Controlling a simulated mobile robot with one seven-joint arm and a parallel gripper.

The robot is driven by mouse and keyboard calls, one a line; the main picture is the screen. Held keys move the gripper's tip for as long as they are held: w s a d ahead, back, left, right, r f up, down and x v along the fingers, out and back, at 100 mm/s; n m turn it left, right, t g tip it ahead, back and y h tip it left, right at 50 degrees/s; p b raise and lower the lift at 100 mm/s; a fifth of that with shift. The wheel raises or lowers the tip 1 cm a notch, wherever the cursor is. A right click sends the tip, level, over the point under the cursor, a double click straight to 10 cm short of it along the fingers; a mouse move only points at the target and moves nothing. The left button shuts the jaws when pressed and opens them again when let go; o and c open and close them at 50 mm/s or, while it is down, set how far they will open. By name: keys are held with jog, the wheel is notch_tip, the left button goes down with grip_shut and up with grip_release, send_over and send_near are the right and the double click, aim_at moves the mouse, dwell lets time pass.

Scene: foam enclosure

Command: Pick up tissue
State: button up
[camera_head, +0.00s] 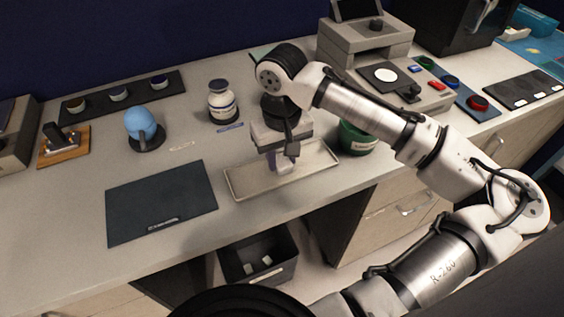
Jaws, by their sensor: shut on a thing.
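My gripper (279,158) points down over a shallow beige tray (244,187) in the middle of the counter. It is shut on a small, pale, crumpled-looking thing (285,168), which I take for the tissue. The pale thing is at or just above the tray's floor; I cannot tell whether it touches it. The fingers and the gripper's body hide part of it.
A white jar (222,104) stands behind left of the tray, and a green tub (356,139) stands to its right. A dark mat (161,202) lies at left, near a blue ball on a stand (140,122). A dark bin (258,258) with pale scraps stands below the counter.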

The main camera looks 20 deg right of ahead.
aim_at(282, 160)
jog(key=shift+r, duration=0.1)
jog(key=shift+c, duration=0.4)
notch_tip(282, 160, up, 20)
jog(key=shift+b, duration=0.45)
jog(key=o, duration=0.4)
jog(key=shift+c, duration=1.4)
